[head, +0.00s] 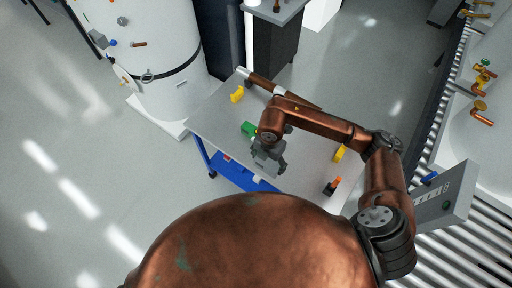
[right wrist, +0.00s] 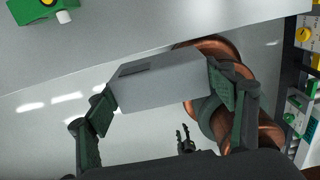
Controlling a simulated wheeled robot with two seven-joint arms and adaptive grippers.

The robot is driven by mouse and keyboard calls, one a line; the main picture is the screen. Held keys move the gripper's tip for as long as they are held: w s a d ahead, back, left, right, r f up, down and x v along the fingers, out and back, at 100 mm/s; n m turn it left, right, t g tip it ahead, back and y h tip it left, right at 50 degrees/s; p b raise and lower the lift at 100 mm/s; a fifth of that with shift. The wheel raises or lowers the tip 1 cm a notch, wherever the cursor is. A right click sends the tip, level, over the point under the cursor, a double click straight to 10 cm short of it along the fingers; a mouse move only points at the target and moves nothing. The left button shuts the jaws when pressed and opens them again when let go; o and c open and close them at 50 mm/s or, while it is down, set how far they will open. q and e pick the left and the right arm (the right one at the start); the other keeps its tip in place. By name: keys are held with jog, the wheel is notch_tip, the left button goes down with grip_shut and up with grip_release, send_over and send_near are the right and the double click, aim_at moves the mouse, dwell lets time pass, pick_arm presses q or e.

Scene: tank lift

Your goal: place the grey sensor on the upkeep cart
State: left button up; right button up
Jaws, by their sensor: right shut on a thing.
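The grey sensor (right wrist: 160,82) is a box-shaped block held between the two fingers of my right gripper (right wrist: 162,88) in the right wrist view. My right gripper also shows in the head view (head: 268,163), over the near edge of the upkeep cart (head: 212,117); I cannot make out the sensor clearly there. The cart has a light grey top and a blue lower shelf. Its top also shows in the right wrist view (right wrist: 150,38), with the sensor in front of its edge. A small dark two-pronged shape in that view may be my left gripper (right wrist: 187,140); its state is unclear.
On the cart top are a green block (head: 249,129), a yellow piece (head: 237,94), another yellow piece (head: 340,153), an orange-and-black item (head: 332,187) and a long white-and-brown item (head: 258,80). A white tank (head: 170,85) stands at left. The cart's left part is mostly bare.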

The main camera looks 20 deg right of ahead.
jog(key=shift+d, duration=0.1)
jog(key=w+d+f, duration=0.1)
jog(key=d+f, duration=0.2)
jog(key=d, duration=0.1)
jog(key=w+d+f+p, duration=0.1)
jog(key=d+f, duration=0.2)
jog(key=d, duration=0.1)
jog(key=w+d+f, duration=0.1)
jog(key=d+f, duration=0.2)
jog(key=d, duration=0.1)
jog(key=shift+w+d+f+p, duration=0.2)
jog(key=shift+w+d+p, duration=0.15)
jog(key=shift+d, duration=0.05)
jog(key=f, duration=0.3)
jog(key=shift+w+d+f+p, duration=0.1)
jog(key=shift+d+f+p, duration=0.1)
jog(key=shift+f+p, duration=0.1)
pick_arm(q)
jog(key=shift+w+r, duration=1.05)
jog(key=shift+r, duration=0.1)
